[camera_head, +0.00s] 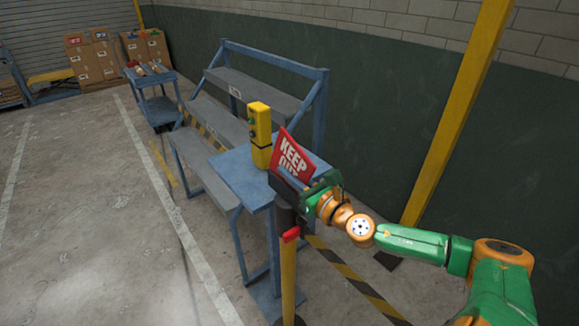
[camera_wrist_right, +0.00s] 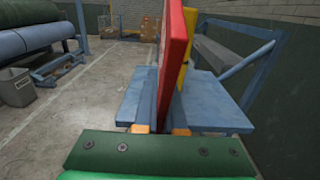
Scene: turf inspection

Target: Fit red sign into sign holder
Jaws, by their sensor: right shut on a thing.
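The red sign (camera_head: 292,157) with white "KEEP OUT" lettering is tilted, and its lower part is hidden by my right gripper (camera_head: 289,184). The gripper is shut on the sign. In the right wrist view, the sign (camera_wrist_right: 175,55) stands edge-on between the fingers of my right gripper (camera_wrist_right: 160,112). A post with a dark top (camera_head: 286,217) and a yellow lower part (camera_head: 288,275) stands just below the gripper in the head view. I cannot make out a sign holder slot, or whether the sign touches the post. My left gripper is not in view.
A blue table (camera_head: 240,177) behind the sign bears a yellow control box (camera_head: 260,135). Grey-blue stepped benches (camera_head: 203,168) stand behind. A yellow column (camera_head: 455,115) stands near the wall. Floor at left is clear.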

